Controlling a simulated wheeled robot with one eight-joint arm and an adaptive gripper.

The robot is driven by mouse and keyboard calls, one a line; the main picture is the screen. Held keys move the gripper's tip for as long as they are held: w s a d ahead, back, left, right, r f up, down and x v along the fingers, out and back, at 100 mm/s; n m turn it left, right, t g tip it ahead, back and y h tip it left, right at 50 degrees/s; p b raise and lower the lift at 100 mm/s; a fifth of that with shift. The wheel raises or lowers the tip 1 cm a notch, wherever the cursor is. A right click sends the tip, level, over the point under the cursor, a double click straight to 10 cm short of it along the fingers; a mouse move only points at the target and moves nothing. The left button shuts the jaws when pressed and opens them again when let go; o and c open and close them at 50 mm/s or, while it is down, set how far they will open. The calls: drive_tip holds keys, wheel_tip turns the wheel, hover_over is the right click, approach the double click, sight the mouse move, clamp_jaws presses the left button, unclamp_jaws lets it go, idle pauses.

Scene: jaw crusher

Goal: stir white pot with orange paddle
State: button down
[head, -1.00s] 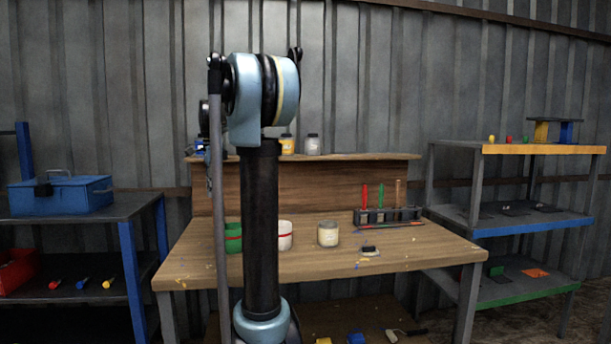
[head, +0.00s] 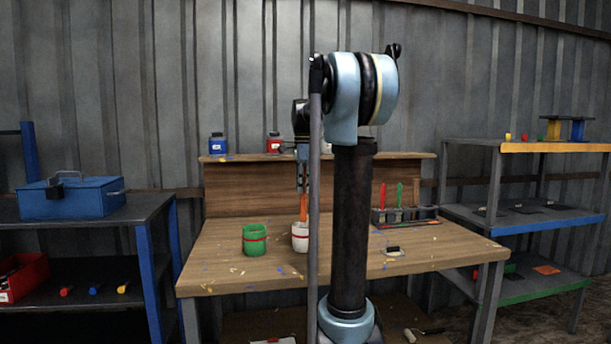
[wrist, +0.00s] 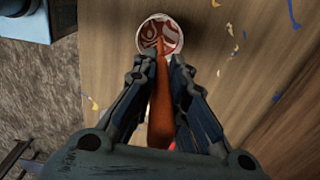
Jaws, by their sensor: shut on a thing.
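The white pot (head: 299,243) with a red band stands on the workbench, partly hidden by my arm in the head view. In the wrist view the pot (wrist: 174,48) shows from above, with red and pale swirled contents. My gripper (head: 303,188) is above the pot and shut on the orange paddle (head: 304,207). In the wrist view the paddle (wrist: 161,105) runs between the fingers of my gripper (wrist: 158,66), and its far end overlaps the pot's opening. How deep the tip sits is hidden.
A green pot (head: 254,239) stands just left of the white pot on the workbench (head: 235,275). A rack (head: 405,215) with red, green and orange-brown handled tools stands at the right. Paint flecks dot the wood. The bench's front left is clear.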

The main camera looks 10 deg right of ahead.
wheel_tip(320, 180, up, 5)
hover_over(304, 210)
drive_tip(key=shift+w+a+f, duration=0.1)
drive_tip(key=shift+w+f, duration=0.1)
drive_tip(key=shift+f, duration=7.15)
